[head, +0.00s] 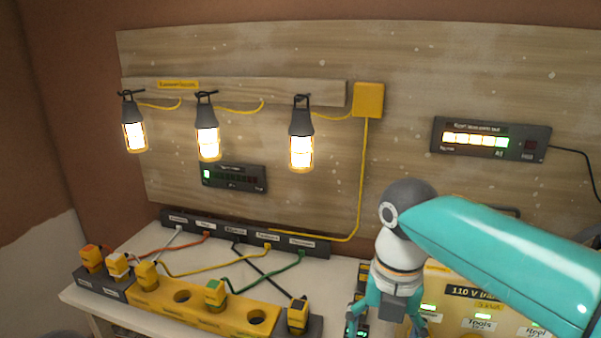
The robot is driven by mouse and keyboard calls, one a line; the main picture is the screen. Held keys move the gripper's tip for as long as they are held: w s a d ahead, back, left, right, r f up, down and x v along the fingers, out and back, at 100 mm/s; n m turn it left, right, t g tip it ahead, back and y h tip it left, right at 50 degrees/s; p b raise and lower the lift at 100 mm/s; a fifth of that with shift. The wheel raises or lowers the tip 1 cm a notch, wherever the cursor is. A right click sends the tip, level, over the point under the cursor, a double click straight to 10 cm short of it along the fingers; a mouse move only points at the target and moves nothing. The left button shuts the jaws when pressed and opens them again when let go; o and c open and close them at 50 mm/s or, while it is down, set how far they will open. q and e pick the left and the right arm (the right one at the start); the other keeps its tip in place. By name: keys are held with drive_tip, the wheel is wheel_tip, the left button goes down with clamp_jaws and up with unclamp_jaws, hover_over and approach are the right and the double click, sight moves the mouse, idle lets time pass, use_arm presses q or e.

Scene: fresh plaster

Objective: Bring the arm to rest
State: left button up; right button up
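My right arm comes in from the right, and its teal and grey gripper (388,327) points down at the bottom edge, in front of the yellow 110 V box (450,275). Its two fingers are spread apart and nothing shows between them. The fingertips are cut off by the frame. My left arm and gripper are out of view.
On the white bench (150,238), a yellow socket block (235,312) and dark end blocks hold several plugs, with cables to a labelled rail (235,232). Three lit lamps (207,140) hang above. A lit panel (490,139) is on the board at right.

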wheel_tip(320, 180, down, 28)
drive_tip(key=a+m+y, duration=0.2)
drive_tip(key=m+y, duration=0.1)
drive_tip(key=m, duration=1.3)
drive_tip(key=s+d+f+m, duration=0.2)
drive_tip(key=s+f+m, duration=1.25)
drive_tip(key=m, duration=0.45)
use_arm(q)
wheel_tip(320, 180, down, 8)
drive_tip(key=b, duration=0.8)
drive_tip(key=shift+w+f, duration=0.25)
use_arm(e)
wheel_tip(320, 180, down, 9)
drive_tip(key=w, duration=0.1)
drive_tip(key=shift+a+y, duration=0.15)
drive_tip(key=shift+y, duration=0.25)
